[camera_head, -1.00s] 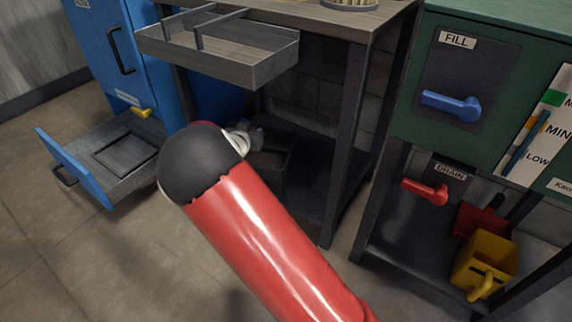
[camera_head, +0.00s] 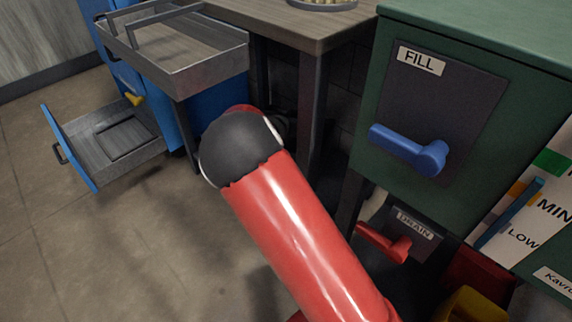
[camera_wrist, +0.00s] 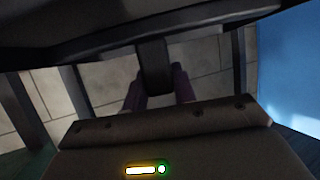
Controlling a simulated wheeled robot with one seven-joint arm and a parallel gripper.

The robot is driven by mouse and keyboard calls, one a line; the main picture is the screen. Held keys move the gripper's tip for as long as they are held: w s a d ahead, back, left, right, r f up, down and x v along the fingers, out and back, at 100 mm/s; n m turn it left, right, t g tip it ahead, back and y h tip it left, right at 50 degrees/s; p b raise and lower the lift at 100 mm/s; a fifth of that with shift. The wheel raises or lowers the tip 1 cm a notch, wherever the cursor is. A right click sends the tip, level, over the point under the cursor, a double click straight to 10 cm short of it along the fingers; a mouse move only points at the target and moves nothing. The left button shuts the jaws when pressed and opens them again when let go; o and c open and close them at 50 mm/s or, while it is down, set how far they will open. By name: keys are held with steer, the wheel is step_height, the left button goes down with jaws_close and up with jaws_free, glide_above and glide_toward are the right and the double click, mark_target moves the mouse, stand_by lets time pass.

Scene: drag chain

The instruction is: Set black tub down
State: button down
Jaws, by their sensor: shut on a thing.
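In the wrist view a dark form, which I take to be the black tub (camera_wrist: 90,45), spans the top of the picture. A dark handle-like piece (camera_wrist: 153,68) hangs from its middle. My gripper (camera_wrist: 158,88) is shut on this piece, with one finger on each side. The tub's inside and its base do not show. In the head view my own red arm hides the gripper, and I cannot make out the tub there.
A blue drawer (camera_head: 68,148) is open at left. The green tank (camera_head: 480,45) at right has a blue FILL lever (camera_head: 408,148) and a red DRAIN lever (camera_head: 383,242). A yellow container (camera_head: 470,308) is below. Floor at left is clear.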

step_height(320, 180, down, 18)
steer(key=b, duration=0.4)
steer(key=shift+f+b, duration=0.2)
steer(key=shift+b, duration=0.1)
steer(key=shift+a+f, duration=0.1)
steer(key=shift+f, duration=0.05)
steer(key=c, duration=1.1)
jaws_free()
steer(key=p+v, duration=0.2)
steer(key=v, duration=1)
